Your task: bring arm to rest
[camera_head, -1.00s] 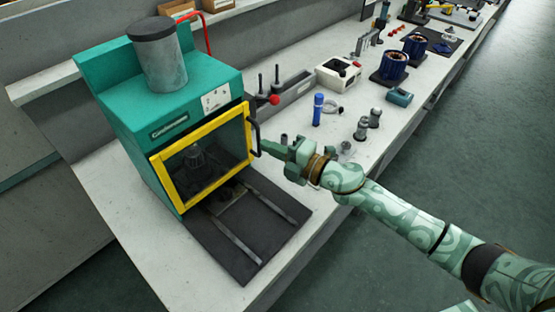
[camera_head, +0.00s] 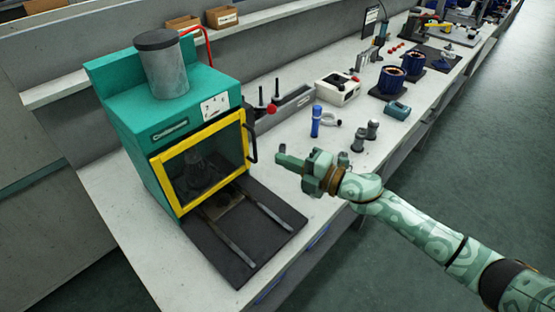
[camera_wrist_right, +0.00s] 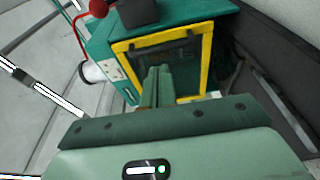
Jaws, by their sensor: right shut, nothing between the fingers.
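My right gripper (camera_head: 282,159) is shut and empty in the head view. It is in the air over the front part of the bench, to the right of the green machine (camera_head: 128,122) and apart from its black door handle (camera_head: 252,143). The machine's yellow-framed door (camera_head: 203,161) is closed, with a dark part visible behind its window. In the right wrist view the shut fingers (camera_wrist_right: 157,72) point toward the yellow-framed door (camera_wrist_right: 207,60). My left gripper is not in view.
A dark mat (camera_head: 246,264) with two metal rails lies before the machine. Right of my gripper stand a blue cylinder (camera_head: 316,121), grey metal parts (camera_head: 358,139), a white box (camera_head: 338,87) and blue motor housings (camera_head: 391,82). Open floor (camera_head: 480,170) lies to the right.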

